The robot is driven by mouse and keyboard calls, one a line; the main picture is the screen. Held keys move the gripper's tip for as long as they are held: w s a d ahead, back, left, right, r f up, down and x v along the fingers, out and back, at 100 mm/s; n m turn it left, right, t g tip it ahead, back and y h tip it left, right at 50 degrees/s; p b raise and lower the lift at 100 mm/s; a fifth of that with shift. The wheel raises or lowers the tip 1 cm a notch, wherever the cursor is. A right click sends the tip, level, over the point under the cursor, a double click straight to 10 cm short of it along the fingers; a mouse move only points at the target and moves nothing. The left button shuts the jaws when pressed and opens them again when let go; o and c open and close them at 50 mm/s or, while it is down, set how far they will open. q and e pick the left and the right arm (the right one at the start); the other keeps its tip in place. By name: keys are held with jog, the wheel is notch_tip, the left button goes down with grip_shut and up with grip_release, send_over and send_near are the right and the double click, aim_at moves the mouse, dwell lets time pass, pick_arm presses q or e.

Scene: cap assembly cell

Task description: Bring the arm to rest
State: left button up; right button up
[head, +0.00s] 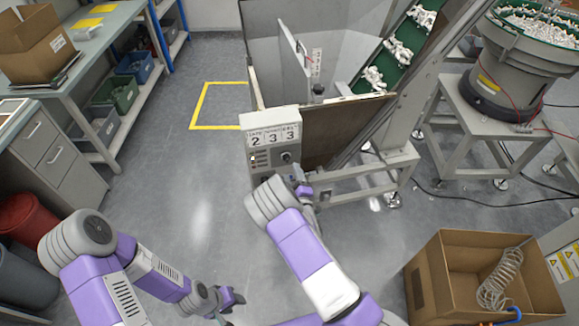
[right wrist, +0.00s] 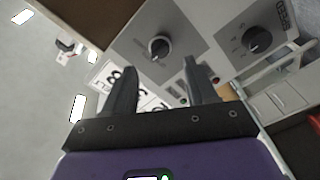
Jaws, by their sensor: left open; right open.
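My right gripper (head: 302,182) is at the front of the control box (head: 273,142), near its knob. In the right wrist view my right gripper (right wrist: 157,66) has its two fingers apart with nothing between them. Beyond them is the box's panel with a black knob (right wrist: 160,47) and a second knob (right wrist: 257,40). I cannot tell whether the fingers touch the panel. My left gripper (head: 232,302) hangs low over the floor at the bottom of the head view, apart from any object. Its jaws look open and empty.
The box is fixed to a hopper (head: 340,125) with a green conveyor (head: 395,55). A bowl feeder (head: 520,65) stands at the right. An open cardboard box (head: 430,275) with a coiled hose (head: 500,280) is at lower right. A workbench (head: 95,45) lines the left. The middle floor is clear.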

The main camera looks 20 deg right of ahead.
jog(key=shift+s, duration=0.8)
jog(key=s+d+f+m+g+h, duration=0.1)
jog(key=s+d+f+m+g, duration=0.2)
jog(key=s+f+m+g, duration=0.8)
jog(key=s+a+f+m+g+y, duration=0.1)
jog(key=s+a+g+y, duration=0.2)
jog(key=s, duration=0.6)
jog(key=s+a+f+m+g+y, duration=0.1)
jog(key=s+a+g+y, duration=0.1)
jog(key=s+a, duration=0.6)
jog(key=shift+s+a+f+g+y, duration=0.2)
jog(key=shift+s+g+y, duration=0.2)
jog(key=shift+s+g, duration=0.55)
jog(key=shift+s+t, duration=0.25)
